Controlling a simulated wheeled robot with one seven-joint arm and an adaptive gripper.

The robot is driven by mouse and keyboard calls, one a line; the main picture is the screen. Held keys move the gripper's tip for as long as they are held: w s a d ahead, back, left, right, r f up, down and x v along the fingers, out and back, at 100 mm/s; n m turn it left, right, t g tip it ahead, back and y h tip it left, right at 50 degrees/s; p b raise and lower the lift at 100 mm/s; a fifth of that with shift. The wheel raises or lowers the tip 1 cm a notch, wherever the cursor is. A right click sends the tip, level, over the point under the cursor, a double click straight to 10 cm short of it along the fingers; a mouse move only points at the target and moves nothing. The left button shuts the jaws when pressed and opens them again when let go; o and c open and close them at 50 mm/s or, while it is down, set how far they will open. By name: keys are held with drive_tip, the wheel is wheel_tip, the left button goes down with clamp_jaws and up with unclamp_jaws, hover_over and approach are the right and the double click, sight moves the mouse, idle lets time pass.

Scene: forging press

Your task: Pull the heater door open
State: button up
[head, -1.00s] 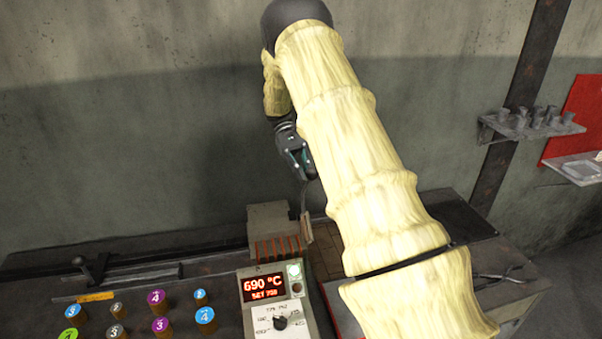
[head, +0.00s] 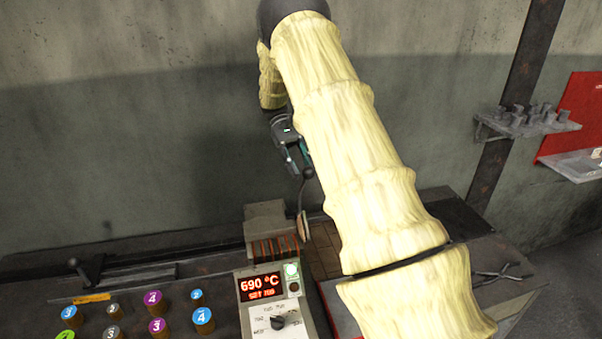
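The heater (head: 264,213) is a small grey box with orange-brown slats on its front, in the middle of the head view. Its door (head: 303,226) is a narrow tan-edged plate at the heater's right side, seen nearly edge-on. A thin dark handle with a black ball (head: 308,173) rises from the door. My gripper (head: 297,166) points down above the heater, with its fingertips just left of the ball. Its two teal-marked fingers look apart with nothing between them. Whether a finger touches the ball is hard to tell. My sleeved arm hides the area right of the gripper.
A control box (head: 270,300) reading 690 °C stands in front of the heater. Several numbered, coloured-top cylinders (head: 153,298) stand at the lower left. Tongs (head: 497,274) lie at the right. A wall shelf (head: 525,124) holds small grey pieces. Space above the left bench is clear.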

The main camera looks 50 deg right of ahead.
wheel_tip(320, 180, up, 8)
drive_tip(key=shift+f, duration=0.15)
idle(0.3)
